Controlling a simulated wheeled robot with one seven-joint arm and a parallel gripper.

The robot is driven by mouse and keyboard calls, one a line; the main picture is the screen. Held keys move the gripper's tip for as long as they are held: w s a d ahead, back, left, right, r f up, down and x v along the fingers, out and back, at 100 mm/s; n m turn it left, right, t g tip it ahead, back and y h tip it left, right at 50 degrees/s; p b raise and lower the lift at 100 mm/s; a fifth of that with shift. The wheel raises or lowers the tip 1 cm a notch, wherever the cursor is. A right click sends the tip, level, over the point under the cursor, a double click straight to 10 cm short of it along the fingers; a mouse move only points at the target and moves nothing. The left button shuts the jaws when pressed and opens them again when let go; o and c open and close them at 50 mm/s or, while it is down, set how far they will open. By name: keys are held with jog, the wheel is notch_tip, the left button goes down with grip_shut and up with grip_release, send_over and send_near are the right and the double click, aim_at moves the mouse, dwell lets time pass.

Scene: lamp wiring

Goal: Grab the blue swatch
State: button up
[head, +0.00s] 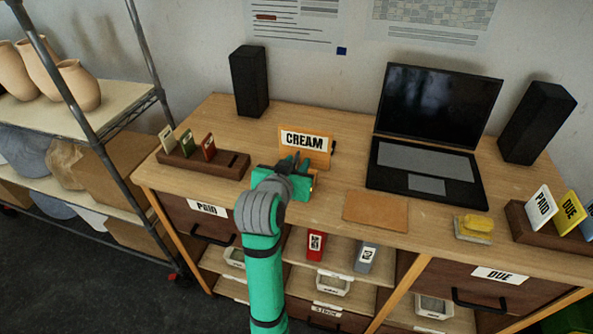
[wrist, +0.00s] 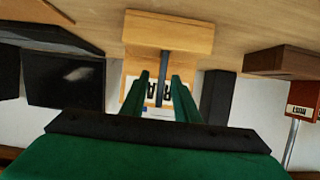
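My gripper (head: 297,166) is at the desk's middle, in front of the CREAM sign (head: 304,141). In the wrist view its two green fingers (wrist: 160,78) stand apart. Between them is a narrow dark blue-grey strip (wrist: 162,66), seen edge-on, with a gap on each side. It stands against the wooden sign block (wrist: 168,30); I cannot tell for sure that it is the blue swatch. A blue card (head: 587,228) also shows at the right picture edge, in the rack with the PAID and DUE cards. My gripper hides most of the spot before the sign in the head view.
A dark wooden rack (head: 203,162) with several cards stands left of my gripper. A laptop (head: 432,135), a brown mat (head: 376,210) and a yellow sponge-like block (head: 476,224) lie to the right. Speakers (head: 250,80) stand at the back. A metal shelf (head: 95,110) is far left.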

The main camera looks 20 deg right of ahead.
grip_shut()
